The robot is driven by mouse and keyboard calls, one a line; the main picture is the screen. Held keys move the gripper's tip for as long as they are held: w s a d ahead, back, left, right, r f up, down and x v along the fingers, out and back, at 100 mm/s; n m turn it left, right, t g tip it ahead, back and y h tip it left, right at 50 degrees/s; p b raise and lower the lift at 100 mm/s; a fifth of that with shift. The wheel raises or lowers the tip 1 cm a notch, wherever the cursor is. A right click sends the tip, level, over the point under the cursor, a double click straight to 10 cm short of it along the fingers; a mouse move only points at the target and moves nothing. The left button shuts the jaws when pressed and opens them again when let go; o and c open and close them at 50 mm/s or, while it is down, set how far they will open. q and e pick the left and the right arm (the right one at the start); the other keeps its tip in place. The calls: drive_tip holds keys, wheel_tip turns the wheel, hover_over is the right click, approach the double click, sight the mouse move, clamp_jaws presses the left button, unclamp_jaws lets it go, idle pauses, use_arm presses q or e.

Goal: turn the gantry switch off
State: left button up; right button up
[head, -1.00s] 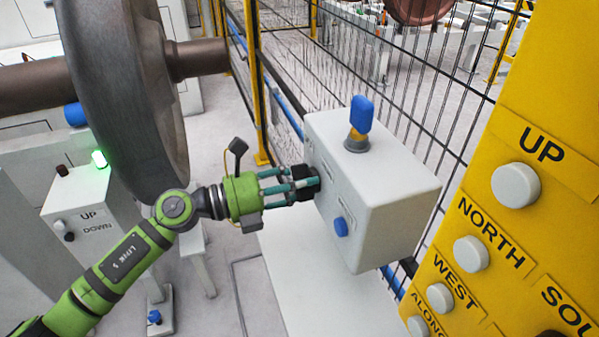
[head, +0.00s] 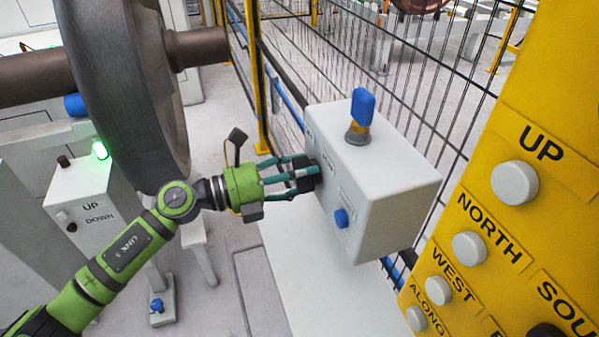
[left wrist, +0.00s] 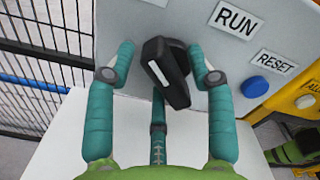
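The gantry switch is a black handle (left wrist: 165,72) on the face of a light grey control box (head: 385,200). In the left wrist view it sits tilted, its upper end leaning left, below and left of a RUN label (left wrist: 235,20). My left gripper (head: 303,177) is at the box face with its teal fingers around the handle. In the left wrist view the fingers (left wrist: 160,70) stand apart on both sides of it, with a visible gap on the left; contact on the right is unclear. Another finger lies below the handle.
A blue RESET button (left wrist: 254,87) is right of the switch; a blue key-like knob (head: 362,108) stands on the box top. A yellow button panel (head: 540,110) is close on the right. Mesh fencing (head: 420,80) runs behind. A large wheel (head: 130,90) is at left.

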use_arm(q)
drive_tip(key=v, duration=1.2)
